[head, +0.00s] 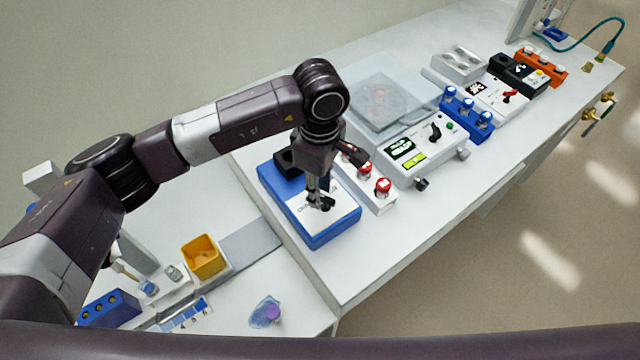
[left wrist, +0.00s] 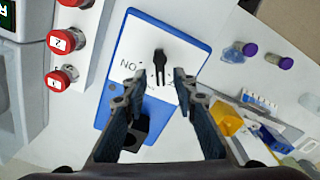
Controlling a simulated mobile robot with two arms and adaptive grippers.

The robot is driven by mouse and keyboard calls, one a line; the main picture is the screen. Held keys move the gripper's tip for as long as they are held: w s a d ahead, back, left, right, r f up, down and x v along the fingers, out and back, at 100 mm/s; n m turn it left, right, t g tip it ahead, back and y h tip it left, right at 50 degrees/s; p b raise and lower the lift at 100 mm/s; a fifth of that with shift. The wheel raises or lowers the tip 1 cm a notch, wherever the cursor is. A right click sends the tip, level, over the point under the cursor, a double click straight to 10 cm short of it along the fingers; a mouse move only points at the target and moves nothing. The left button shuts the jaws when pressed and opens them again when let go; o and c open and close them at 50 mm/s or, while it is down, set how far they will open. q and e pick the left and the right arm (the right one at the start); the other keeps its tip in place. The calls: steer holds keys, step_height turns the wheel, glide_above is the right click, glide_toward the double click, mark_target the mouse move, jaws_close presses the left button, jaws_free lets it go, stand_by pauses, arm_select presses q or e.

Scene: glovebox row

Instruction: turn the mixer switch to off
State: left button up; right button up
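The mixer (head: 333,235) is a blue box with a white front panel, standing on the bench below my left arm. Its switch is a black knob (head: 326,204), which also shows in the left wrist view (left wrist: 159,63) on the white panel. Lettering like "NO" or an inverted "ON" lies left of the knob there; which mark the knob points to I cannot tell. My left gripper (head: 317,196) is right over the panel, pointing down. In the left wrist view its fingers (left wrist: 156,82) are apart with nothing between them, and the knob lies just beyond their tips. My right gripper is not in view.
Red buttons (head: 382,186) on a white box stand close right of the mixer, then a white device with a display (head: 405,148). A clear cover (head: 385,92) lies behind. A yellow bin (head: 203,257) and a blue rack (head: 110,308) are at lower left. Bench front is clear.

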arm_select(q)
steer(key=shift+f, duration=0.2)
steer(key=shift+c, duration=0.4)
jaws_close()
steer(key=shift+b, duration=0.35)
steer(key=n+b, duration=0.2)
steer(key=b, duration=0.1)
steer(key=n+b, duration=0.2)
steer(key=shift+s+f+b, duration=0.2)
steer(key=shift+b, duration=0.2)
steer(key=shift+s+r+n+b, duration=0.15)
steer(key=shift+r+n+b, duration=0.05)
steer(key=shift+n+b, duration=0.5)
steer(key=shift+r, duration=0.1)
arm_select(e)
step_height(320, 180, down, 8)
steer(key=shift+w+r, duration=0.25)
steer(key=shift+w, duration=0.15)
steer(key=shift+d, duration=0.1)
